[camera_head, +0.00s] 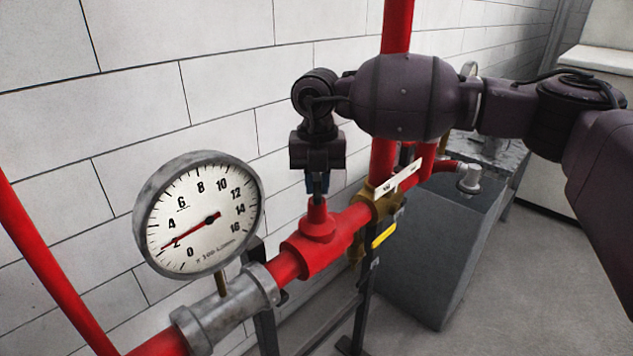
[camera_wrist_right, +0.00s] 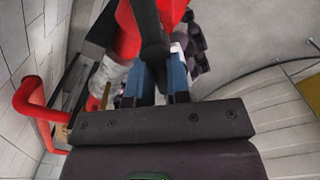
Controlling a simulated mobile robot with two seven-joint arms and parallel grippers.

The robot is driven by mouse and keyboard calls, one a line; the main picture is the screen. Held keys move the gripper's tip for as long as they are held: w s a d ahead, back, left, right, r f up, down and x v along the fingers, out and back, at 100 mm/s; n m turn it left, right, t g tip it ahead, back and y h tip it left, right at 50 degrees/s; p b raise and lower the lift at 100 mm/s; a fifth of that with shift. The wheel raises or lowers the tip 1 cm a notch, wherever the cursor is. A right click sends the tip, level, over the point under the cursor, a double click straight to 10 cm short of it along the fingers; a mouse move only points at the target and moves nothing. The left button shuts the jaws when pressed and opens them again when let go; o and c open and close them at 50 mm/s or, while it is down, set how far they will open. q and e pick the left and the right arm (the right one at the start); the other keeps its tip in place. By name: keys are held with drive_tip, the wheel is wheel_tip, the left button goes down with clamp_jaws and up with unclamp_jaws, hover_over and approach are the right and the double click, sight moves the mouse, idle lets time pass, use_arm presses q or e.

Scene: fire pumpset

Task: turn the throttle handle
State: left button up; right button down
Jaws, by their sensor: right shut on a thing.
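The throttle handle (camera_wrist_right: 148,25) is a dark bar in the right wrist view. In the head view it is mostly hidden by my gripper, above the red valve body (camera_head: 318,222) on the red pipe. My right gripper (camera_head: 318,182) points straight down over this valve. Its blue fingers (camera_wrist_right: 155,82) are shut on the dark handle between them. My left gripper is in neither view.
A round pressure gauge (camera_head: 200,215) stands on the pipe left of the valve. A brass fitting (camera_head: 378,200) with a white tag and a vertical red pipe (camera_head: 397,25) are close right. A grey block (camera_head: 430,255) stands behind. A pale block wall (camera_head: 130,95) runs behind the pipe.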

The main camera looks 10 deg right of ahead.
sight(317, 185)
drive_tip(key=c, duration=1.1)
unclamp_jaws()
drive_tip(key=shift+r, duration=0.55)
wheel_tip(317, 185, up, 10)
drive_tip(key=shift+f+b, duration=0.1)
drive_tip(key=shift+b, duration=0.25)
